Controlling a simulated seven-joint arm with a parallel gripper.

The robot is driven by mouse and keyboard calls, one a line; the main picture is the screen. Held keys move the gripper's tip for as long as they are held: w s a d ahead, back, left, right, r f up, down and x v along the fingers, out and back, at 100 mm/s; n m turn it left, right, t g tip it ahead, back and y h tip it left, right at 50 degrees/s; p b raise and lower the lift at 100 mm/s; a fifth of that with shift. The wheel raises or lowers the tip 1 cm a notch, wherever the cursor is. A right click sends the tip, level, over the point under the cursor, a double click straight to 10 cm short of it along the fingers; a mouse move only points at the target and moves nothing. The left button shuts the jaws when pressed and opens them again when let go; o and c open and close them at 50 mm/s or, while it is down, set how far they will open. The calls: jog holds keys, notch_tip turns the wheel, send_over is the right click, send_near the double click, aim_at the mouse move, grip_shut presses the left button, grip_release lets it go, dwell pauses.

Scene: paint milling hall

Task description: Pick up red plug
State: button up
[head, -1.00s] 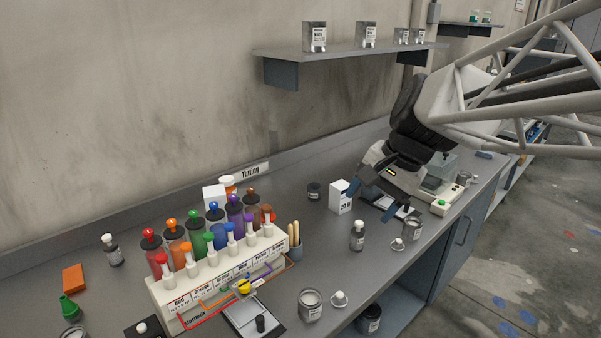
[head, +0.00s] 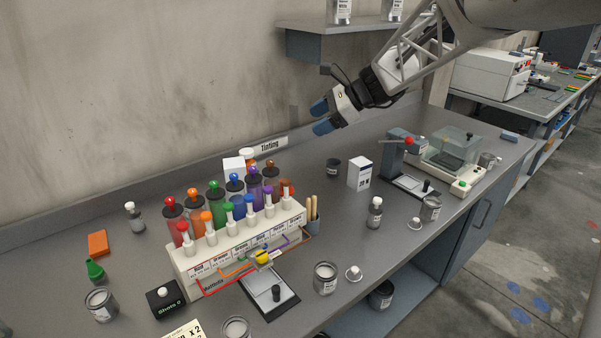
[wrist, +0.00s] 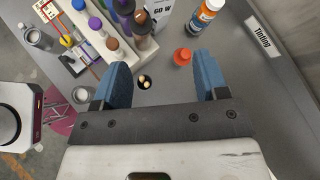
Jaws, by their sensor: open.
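At the left end of the white rack (head: 210,262), by the label "Red", a red stopper (head: 169,201) tops a dark-collared bottle of red. A smaller red cap (head: 183,226) tops a white-necked vial in front of it. I cannot tell which is the red plug. My gripper (head: 321,117) is open and empty, high above the bench, to the right of the rack and well apart from both. In the wrist view, an orange-red round-topped piece (wrist: 182,57) appears between the spread blue fingers, below them; I cannot match it to either one.
Other coloured stoppers stand close along the rack. A cup with sticks (head: 313,222) is at its right end. A white box (head: 360,173) and a stand with a red knob (head: 396,160) are farther right. The shelf (head: 320,42) hangs at the back wall.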

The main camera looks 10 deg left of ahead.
jog(key=w+a+f+m+y, duration=0.35)
jog(key=w+a, duration=0.25)
jog(key=w, duration=0.4)
send_near(285, 192)
jog(key=w+a+r, duration=0.1)
jog(key=a+r, duration=0.1)
jog(key=a, duration=0.2)
jog(key=shift+m+h, duration=0.25)
jog(key=shift+h, duration=0.2)
jog(key=shift+x, duration=1.35)
jog(key=shift+x, duration=2.6)
jog(key=shift+w, duration=0.1)
